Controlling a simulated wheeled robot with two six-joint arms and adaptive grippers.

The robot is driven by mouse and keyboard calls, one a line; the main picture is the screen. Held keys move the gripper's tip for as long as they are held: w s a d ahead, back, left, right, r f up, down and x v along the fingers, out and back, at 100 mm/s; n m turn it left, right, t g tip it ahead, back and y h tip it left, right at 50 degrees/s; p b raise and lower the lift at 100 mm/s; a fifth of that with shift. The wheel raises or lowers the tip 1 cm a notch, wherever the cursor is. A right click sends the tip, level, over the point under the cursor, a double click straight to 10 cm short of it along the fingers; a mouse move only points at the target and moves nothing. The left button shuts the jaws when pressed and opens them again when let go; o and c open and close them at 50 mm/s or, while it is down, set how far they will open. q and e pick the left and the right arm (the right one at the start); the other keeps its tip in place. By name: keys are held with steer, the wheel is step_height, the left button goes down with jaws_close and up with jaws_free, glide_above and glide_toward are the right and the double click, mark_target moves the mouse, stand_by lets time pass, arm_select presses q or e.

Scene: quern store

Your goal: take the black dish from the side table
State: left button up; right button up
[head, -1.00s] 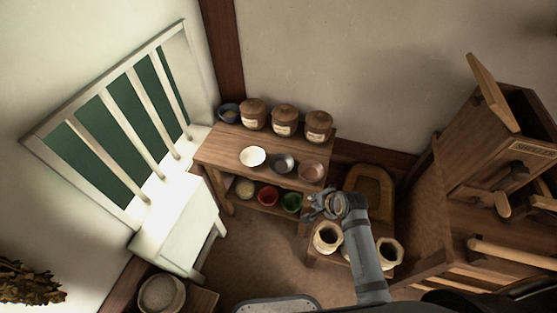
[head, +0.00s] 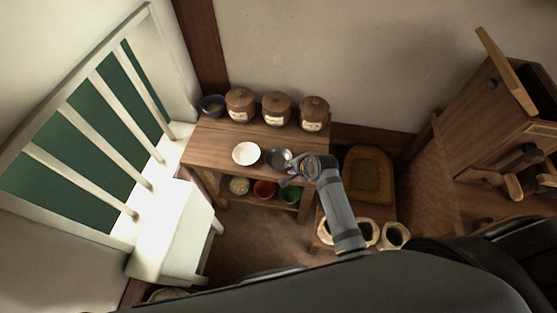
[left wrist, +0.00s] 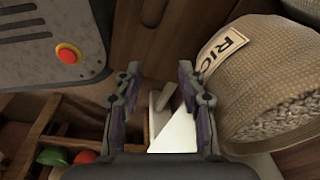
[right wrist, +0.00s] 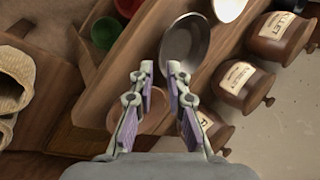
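The black dish (head: 280,158) looks dark grey and shiny. It sits on the top of the wooden side table (head: 215,148), to the right of a white dish (head: 246,153). In the right wrist view the black dish (right wrist: 186,40) lies just beyond the fingertips. My right gripper (head: 294,168) is over the table's right part, close beside the dish. In its wrist view the right gripper (right wrist: 162,72) is open, with nothing between its fingers. A brownish dish (right wrist: 152,122) is partly hidden beneath it. My left gripper (left wrist: 157,78) is open and empty, outside the head view.
Several lidded brown jars (head: 276,108) and a blue bowl (head: 212,105) line the table's back. Red (head: 264,189) and green bowls stand on the lower shelf. Sacks (head: 396,236) stand at the right. A rice sack (left wrist: 275,85) is close beside my left gripper.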

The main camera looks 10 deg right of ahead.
mark_target(287, 173)
arm_select(q)
steer(key=shift+s+f+b, duration=0.3)
steer(key=shift+s+f, duration=0.1)
arm_select(e)
steer(key=x, duration=0.4)
steer(key=shift+f, duration=0.15)
arm_select(q)
steer(key=shift+s, duration=0.35)
arm_select(e)
steer(key=shift+w+a+f, duration=0.1)
steer(key=shift+w+f, duration=0.1)
arm_select(q)
steer(key=shift+s, duration=0.25)
arm_select(e)
steer(key=shift+s, duration=0.1)
steer(key=shift+r, duration=0.1)
jaws_close()
arm_select(q)
steer(key=shift+w, duration=0.2)
steer(key=shift+w, duration=0.15)
